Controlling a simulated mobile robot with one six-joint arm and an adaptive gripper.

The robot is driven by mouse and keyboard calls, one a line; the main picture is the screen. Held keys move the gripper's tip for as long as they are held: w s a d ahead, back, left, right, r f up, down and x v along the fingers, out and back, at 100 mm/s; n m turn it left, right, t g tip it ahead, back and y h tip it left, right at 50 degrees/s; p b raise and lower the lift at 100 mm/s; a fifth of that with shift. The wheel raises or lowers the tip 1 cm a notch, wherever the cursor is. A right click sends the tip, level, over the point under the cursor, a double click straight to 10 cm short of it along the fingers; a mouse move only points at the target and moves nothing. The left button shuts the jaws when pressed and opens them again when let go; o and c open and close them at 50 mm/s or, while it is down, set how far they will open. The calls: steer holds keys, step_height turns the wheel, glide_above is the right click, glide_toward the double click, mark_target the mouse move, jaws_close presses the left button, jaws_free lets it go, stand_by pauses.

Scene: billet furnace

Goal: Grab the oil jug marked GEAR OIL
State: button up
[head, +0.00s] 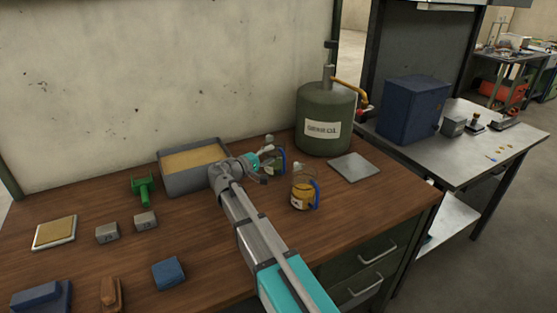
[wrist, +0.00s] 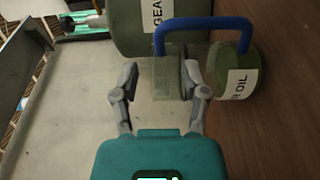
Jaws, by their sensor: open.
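The green-tinted jug (head: 276,165) with a blue handle stands on the wooden bench, just right of my gripper (head: 263,157). In the wrist view the same jug (wrist: 238,82) shows turned on its side; its white label partly reads "R OIL". My gripper (wrist: 161,88) is open. A clear, pale green part, which looks like the jug's upper section, lies between its fingers in that picture. I cannot tell whether either finger touches it. A second jug (head: 300,194) with amber contents and a blue handle stands nearer the front.
A large green labelled tank (head: 326,112) with a tap stands behind the jugs; its label also shows in the wrist view (wrist: 157,15). A grey plate (head: 354,167) lies right. A sand tray (head: 185,181), a green tool (head: 143,188) and small blocks lie left.

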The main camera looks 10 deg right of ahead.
mark_target(279, 151)
steer(key=shift+x, duration=2.5)
steer(key=shift+s+d, duration=0.1)
jaws_close()
